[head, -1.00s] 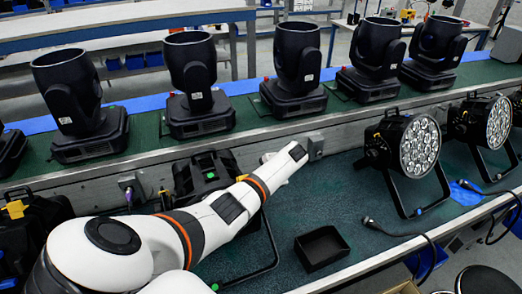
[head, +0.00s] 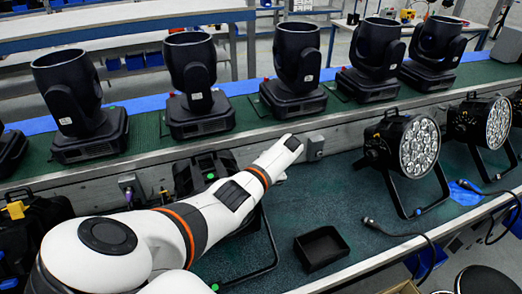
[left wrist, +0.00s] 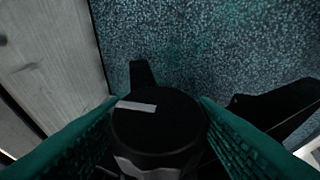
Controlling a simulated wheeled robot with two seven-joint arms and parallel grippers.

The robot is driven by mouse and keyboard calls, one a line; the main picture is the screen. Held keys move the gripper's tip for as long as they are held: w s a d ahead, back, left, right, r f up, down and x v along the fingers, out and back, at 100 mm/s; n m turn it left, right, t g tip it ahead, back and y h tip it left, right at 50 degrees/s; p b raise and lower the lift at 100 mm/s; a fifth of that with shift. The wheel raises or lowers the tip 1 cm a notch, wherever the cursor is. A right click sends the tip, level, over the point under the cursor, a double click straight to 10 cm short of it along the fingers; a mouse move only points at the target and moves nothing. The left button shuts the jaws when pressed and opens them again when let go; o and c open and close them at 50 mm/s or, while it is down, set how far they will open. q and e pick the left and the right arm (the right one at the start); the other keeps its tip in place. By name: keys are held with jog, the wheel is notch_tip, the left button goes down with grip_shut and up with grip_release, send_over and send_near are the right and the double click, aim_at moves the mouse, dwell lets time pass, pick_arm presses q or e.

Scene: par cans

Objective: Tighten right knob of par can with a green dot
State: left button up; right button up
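The par can with a green dot (head: 204,162) is a black fixture on the green lower bench in the head view, partly hidden behind my white left arm. In the left wrist view a round black knob (left wrist: 158,122) with a white mark on top lies between the two teal fingers of my left gripper (left wrist: 160,108). The fingers meet both sides of the knob with no visible gap, so the gripper looks shut on it. In the head view my left gripper is hidden by the arm. My right gripper is in no view.
Two par cans with lit-facing lenses (head: 418,146) (head: 492,122) stand to the right. A small black tray (head: 321,249) and a cable (head: 405,234) lie on the bench. Several moving-head lights (head: 297,68) line the raised shelf behind. Bare bench lies around the tray.

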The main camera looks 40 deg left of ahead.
pick_arm(q)
jog(key=shift+o, duration=0.7)
jog(key=shift+r, duration=0.1)
jog(key=shift+w+d+r, duration=0.1)
jog(key=shift+w+r, duration=0.05)
jog(key=shift+r, duration=0.05)
jog(key=v, duration=1.1)
jog(key=shift+r+b, duration=0.2)
jog(key=shift+b, duration=0.25)
jog(key=shift+d+f, duration=0.1)
jog(key=shift+d, duration=0.1)
